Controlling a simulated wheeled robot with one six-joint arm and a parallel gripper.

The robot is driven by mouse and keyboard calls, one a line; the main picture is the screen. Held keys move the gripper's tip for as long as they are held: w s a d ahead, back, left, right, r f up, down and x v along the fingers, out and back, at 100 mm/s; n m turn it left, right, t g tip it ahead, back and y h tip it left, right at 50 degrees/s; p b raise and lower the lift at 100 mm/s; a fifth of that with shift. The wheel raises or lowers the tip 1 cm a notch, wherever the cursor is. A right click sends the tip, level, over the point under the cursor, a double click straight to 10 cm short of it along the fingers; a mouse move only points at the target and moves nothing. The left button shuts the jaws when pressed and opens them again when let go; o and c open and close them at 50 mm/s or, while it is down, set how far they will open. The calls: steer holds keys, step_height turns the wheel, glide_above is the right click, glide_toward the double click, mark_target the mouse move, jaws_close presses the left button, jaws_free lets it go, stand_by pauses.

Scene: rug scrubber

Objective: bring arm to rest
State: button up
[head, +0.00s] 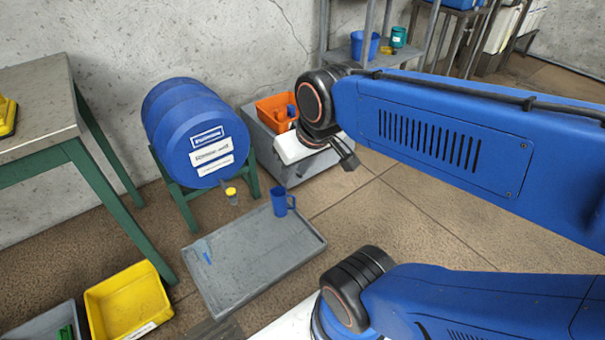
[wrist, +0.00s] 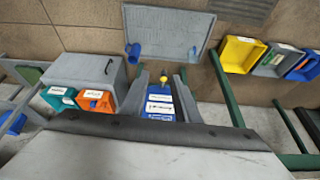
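My gripper (head: 326,163) hangs in the air near the middle of the head view, with the arm reaching in from the right. Its two grey fingers stand apart in the wrist view (wrist: 160,72), with nothing held between them. A blue barrel (head: 185,125) with white labels lies on a green stand, left of my gripper in the head view. In the wrist view the barrel (wrist: 160,108) shows behind the gap between the fingers. A yellow tap (head: 231,191) is at its front. A blue mug (head: 279,203) stands on the grey tray (head: 245,285), below my gripper in the picture.
A grey cabinet (head: 300,175) bears an orange bin (head: 270,112) behind my gripper. A green-legged table (head: 45,90) stands at the left, with a yellow bin (head: 130,300) on the floor below. Shelving stands at the back. Floor between tray and arm is clear.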

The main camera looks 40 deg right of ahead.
steer(key=s, duration=0.2)
steer(key=shift+s+r, duration=0.3)
steer(key=shift+s, duration=0.05)
steer(key=shift+a, duration=0.1)
stand_by(1.3)
